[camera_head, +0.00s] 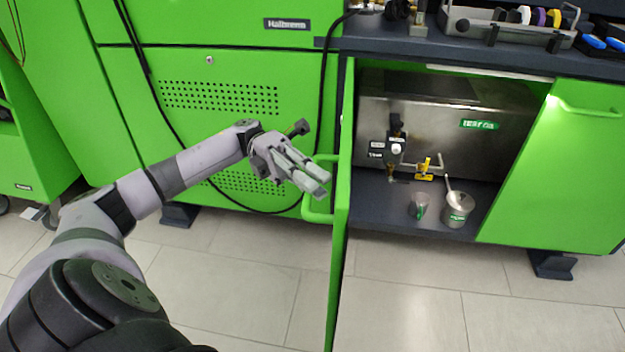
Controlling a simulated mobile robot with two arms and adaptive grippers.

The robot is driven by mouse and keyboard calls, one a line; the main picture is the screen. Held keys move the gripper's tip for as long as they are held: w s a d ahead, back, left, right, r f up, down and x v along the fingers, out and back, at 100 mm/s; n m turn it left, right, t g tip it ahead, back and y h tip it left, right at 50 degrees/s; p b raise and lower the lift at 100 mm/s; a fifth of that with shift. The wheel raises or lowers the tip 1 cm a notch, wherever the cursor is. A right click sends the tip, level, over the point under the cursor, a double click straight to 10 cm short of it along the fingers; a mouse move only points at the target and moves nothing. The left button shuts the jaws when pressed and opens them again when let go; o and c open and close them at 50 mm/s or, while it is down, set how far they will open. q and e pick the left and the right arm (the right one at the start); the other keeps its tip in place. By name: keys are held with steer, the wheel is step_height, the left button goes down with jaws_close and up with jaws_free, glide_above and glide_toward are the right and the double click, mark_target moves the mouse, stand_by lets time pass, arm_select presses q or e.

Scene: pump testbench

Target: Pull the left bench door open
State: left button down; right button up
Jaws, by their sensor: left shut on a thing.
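The left bench door (341,210) is green and stands swung out from the bench, seen nearly edge-on. Its green handle (317,216) sticks out to the left of the door. My left gripper (318,184) reaches in from the left and is shut on this handle; its fingers cover the middle of the bar. The right bench door (560,170) is closed, with its own handle near its upper edge. My right gripper is not in view.
The open compartment holds a steel tank (445,115), a valve with a yellow handle (425,170), a metal cup (457,208) and a small glass (418,206). A green cabinet (215,125) stands left. Tiled floor (420,300) in front is clear.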

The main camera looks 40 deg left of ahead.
arm_select(q)
steer(key=c, duration=1.7)
jaws_free()
steer(key=shift+o, duration=0.2)
steer(key=v, duration=0.7)
steer(key=shift+w+a, duration=0.15)
steer(key=shift+a, duration=0.15)
